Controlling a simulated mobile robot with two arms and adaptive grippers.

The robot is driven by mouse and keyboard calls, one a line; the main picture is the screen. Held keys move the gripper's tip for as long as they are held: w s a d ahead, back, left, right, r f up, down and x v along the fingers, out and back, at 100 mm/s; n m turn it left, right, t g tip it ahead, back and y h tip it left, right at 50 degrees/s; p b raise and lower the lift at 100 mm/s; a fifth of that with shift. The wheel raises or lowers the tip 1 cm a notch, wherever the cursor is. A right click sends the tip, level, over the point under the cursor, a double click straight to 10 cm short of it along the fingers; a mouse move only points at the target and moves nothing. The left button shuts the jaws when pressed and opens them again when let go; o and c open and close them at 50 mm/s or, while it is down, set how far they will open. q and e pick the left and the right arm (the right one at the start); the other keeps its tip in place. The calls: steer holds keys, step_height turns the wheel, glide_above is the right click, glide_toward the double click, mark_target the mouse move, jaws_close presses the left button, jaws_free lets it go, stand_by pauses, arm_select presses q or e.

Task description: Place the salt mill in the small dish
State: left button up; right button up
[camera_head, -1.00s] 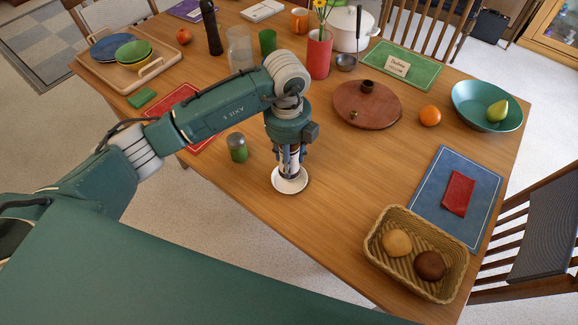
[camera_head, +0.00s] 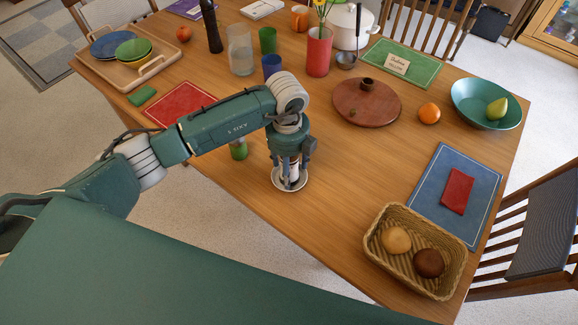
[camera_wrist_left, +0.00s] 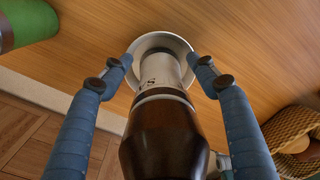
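The salt mill (camera_wrist_left: 165,110) has a dark wooden body and a steel part lettered "S". It stands in the small white dish (camera_wrist_left: 178,38), its base inside the rim. My left gripper (camera_wrist_left: 164,68) points down around the mill, one finger on each side. The fingers are open, with gaps between them and the mill. In the head view the small dish (camera_head: 289,187) lies on the table under my left gripper (camera_head: 289,174), which hides most of the mill. My right gripper is not in view.
A green jar (camera_head: 238,152) stands left of the dish, partly behind my arm. A wicker basket (camera_head: 390,272) with rolls is at front right. A round brown board (camera_head: 365,112) lies behind right. The table between dish and blue mat (camera_head: 430,190) is clear.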

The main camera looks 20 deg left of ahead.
arm_select(q)
steer(key=shift+r, duration=0.25)
steer(key=shift+w+r, duration=0.1)
steer(key=shift+r, duration=0.2)
steer(key=r, duration=0.5)
steer(key=r+b, duration=0.1)
steer(key=r, duration=0.5)
steer(key=shift+s+a+r, duration=0.1)
steer(key=shift+s, duration=0.1)
steer(key=shift+r, duration=0.1)
